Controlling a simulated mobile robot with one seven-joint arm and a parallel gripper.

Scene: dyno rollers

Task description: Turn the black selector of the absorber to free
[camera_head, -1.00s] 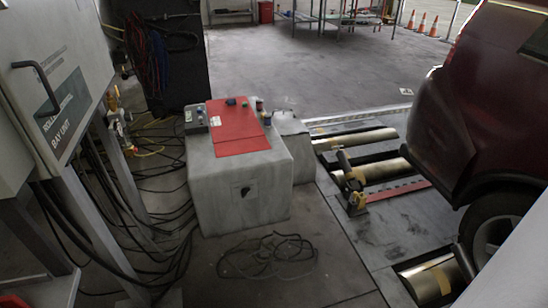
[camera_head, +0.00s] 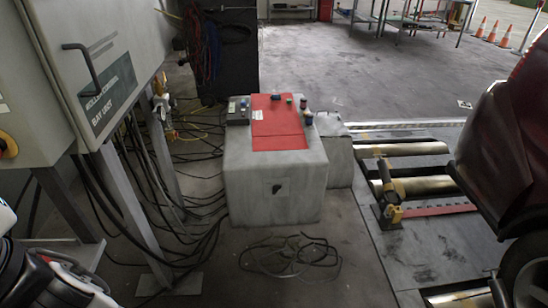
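The absorber (camera_head: 245,195) is a pale grey box with a red panel on top, standing on the floor in the middle of the view. A small black selector (camera_head: 278,188) sits on a lighter square plate on its front face. It is too small to tell which position it points to, and I cannot read any marks. My gripper is not in view. White and black parts at the lower left edge look like my own arm, well apart from the absorber.
A grey control cabinet (camera_head: 110,45) on metal legs stands at left, with cables trailing behind. A loose cable coil (camera_head: 290,255) lies on the floor before the absorber. Rollers (camera_head: 415,187) and a dark red car (camera_head: 505,150) are at right. Floor right of the coil is clear.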

